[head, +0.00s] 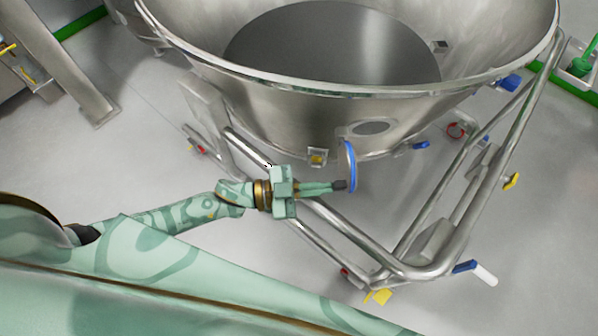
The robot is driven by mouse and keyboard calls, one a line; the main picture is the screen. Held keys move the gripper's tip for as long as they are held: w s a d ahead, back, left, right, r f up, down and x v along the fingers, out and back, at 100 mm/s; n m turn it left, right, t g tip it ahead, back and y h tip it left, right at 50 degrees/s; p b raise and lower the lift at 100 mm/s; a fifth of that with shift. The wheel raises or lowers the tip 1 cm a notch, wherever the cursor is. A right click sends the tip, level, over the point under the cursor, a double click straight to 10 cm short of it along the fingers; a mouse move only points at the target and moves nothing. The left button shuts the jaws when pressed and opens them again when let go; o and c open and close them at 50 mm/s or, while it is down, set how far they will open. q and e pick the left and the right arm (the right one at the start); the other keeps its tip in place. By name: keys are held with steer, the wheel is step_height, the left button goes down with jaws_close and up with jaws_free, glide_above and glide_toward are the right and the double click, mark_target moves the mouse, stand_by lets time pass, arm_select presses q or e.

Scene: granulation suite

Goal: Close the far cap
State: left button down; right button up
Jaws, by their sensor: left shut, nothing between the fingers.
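A round cap with a blue rim (351,160) stands open, nearly edge-on, at the lower front wall of the large steel vessel (290,112). Just right of it, a dark oval port (371,128) shows in the vessel wall. My left gripper (341,186) comes in from the left with its fingers shut and nothing between them. Its dark fingertips are at the left side of the cap's lower part. I cannot tell whether they touch it. My right gripper is not in view.
The vessel rests in a tubular steel frame (330,232) whose bars run below and right of my left gripper. Yellow, red and blue fittings sit on the frame, including a blue and white handle (476,271). Grey floor is clear at the left and lower right.

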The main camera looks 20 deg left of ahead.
arm_select(q)
steer(key=shift+d+f+t, duration=0.15)
steer(key=shift+d+t, duration=0.15)
steer(key=shift+d, duration=0.75)
steer(key=shift+a, duration=0.1)
